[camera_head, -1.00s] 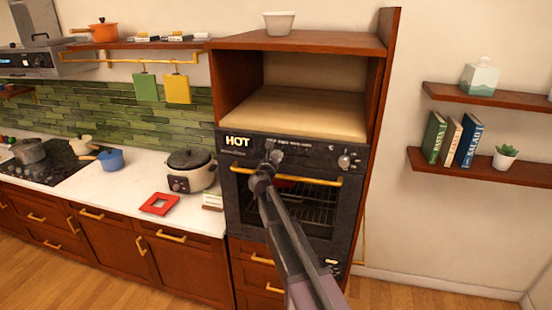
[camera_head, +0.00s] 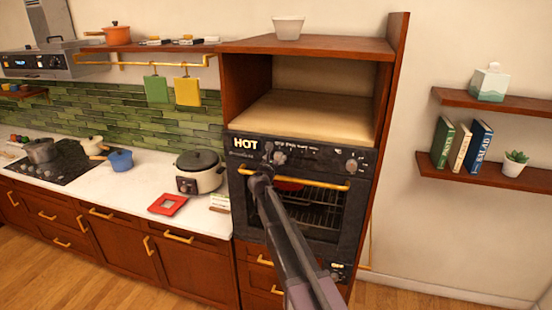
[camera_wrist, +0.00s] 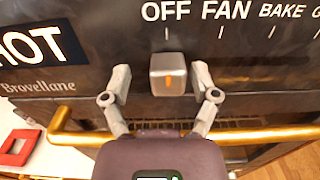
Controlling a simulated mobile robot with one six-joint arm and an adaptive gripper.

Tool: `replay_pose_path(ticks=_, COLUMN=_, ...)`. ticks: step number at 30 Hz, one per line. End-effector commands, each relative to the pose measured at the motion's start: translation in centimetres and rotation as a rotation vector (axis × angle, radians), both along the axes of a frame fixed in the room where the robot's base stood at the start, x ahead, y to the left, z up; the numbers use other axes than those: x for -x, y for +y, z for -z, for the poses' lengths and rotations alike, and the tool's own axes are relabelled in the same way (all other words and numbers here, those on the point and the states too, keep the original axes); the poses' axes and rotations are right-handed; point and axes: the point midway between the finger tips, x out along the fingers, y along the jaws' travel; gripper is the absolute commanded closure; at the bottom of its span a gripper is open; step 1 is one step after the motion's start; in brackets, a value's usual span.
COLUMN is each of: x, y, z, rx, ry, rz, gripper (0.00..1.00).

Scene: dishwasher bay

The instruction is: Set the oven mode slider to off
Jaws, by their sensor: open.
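The oven mode slider (camera_wrist: 168,78) is a grey metal block with an orange mark, on the dark oven panel. In the wrist view it sits below the OFF label, in line with the OFF tick and left of FAN. My gripper (camera_wrist: 161,82) is open, with one finger on each side of the slider. A gap shows on the left; the right fingertip is very close, and I cannot tell if it touches. In the head view my gripper (camera_head: 268,165) is at the upper left of the oven (camera_head: 300,190), and the slider is hard to make out.
A gold handle bar (camera_wrist: 75,138) runs across the oven door just below the panel, under my fingers. A cooker (camera_head: 199,172) and a red frame (camera_head: 168,205) stand on the counter to the left.

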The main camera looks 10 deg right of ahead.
Motion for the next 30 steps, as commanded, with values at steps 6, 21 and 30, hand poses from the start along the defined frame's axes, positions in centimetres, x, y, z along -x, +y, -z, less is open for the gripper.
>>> replay_pose_path(ticks=6, x=0.3, y=-0.1, z=0.0, rx=-0.001, ry=0.000, rz=0.002, gripper=0.23)
replay_pose_path(ticks=21, x=5.4, y=2.0, z=0.0, rx=-0.001, ry=0.001, rz=0.002, gripper=0.23)
replay_pose_path(ticks=30, x=9.4, y=3.8, z=0.0, rx=-0.001, ry=0.001, rz=0.002, gripper=0.23)
